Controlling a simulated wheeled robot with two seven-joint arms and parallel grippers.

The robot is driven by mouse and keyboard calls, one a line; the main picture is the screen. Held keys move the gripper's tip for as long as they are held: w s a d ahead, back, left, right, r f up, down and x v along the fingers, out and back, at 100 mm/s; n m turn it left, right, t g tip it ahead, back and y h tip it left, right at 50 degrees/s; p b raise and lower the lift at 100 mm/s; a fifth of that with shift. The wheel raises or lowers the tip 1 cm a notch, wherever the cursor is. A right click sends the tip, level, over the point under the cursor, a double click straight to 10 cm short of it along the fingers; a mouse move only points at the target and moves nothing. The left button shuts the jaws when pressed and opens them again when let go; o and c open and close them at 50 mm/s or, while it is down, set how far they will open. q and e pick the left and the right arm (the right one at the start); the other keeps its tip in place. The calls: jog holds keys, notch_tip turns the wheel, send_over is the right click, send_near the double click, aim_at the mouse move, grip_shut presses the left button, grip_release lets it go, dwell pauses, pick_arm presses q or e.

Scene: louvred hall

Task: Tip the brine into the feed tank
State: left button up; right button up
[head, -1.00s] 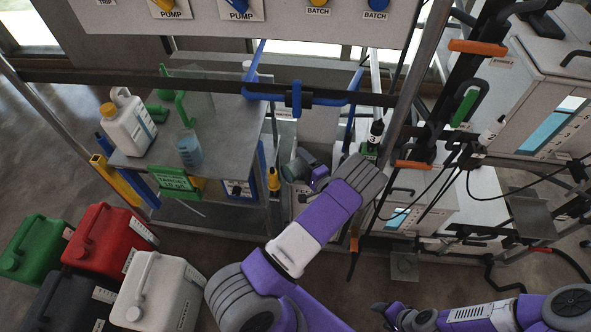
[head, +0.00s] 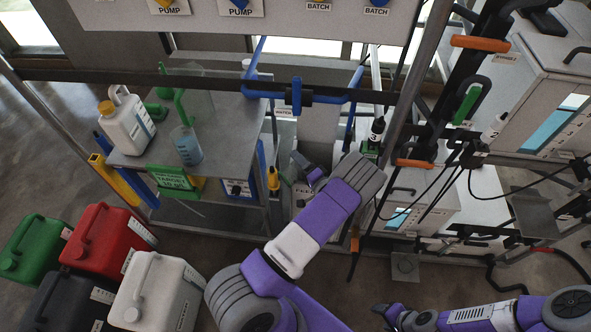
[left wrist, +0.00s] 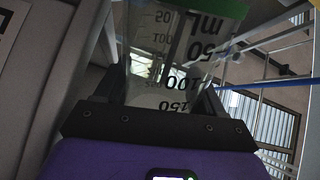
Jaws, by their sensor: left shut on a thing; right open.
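My left gripper (head: 306,170) is shut on a clear beaker (left wrist: 165,60), which shows in the left wrist view with a dark millilitre scale, its lettering upside down, and a green edge at the top. Whether brine is inside is unclear. My right gripper (head: 386,312) is open, low at the bottom edge, away from everything.
A steel table (head: 225,130) holds a white jug with an orange cap (head: 128,122) and a beaker of bluish liquid (head: 187,150). Several coloured canisters, including a red one (head: 103,240), stand on the floor at left. A blue rail (head: 335,98) and black cables cross nearby.

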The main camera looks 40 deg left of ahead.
aim_at(284, 170)
pick_arm(q)
jog(key=n, duration=0.3)
jog(key=r+n, duration=0.1)
jog(key=n, duration=0.1)
jog(key=shift+s+r+b, duration=0.1)
jog(key=shift+s+b, duration=0.25)
jog(key=shift+b, duration=0.05)
jog(key=shift+s+r+n, duration=0.1)
jog(key=shift+r+n, duration=0.05)
jog(key=shift+n, duration=0.45)
jog(key=shift+c, duration=0.5)
jog(key=n, duration=0.3)
jog(key=shift+s+r+b, duration=0.2)
jog(key=shift+r+b, duration=0.1)
jog(key=shift+b, duration=0.1)
jog(key=s+r+n, duration=0.1)
jog(key=s+n+p, duration=0.1)
jog(key=s+a+r+n+p, duration=0.1)
jog(key=s, duration=0.1)
jog(key=shift+a+r, duration=0.1)
jog(key=shift+r, duration=0.25)
jog(key=shift+s+a+r+n, duration=0.1)
jog(key=shift+s+r+n, duration=0.1)
jog(key=shift+s+n, duration=0.15)
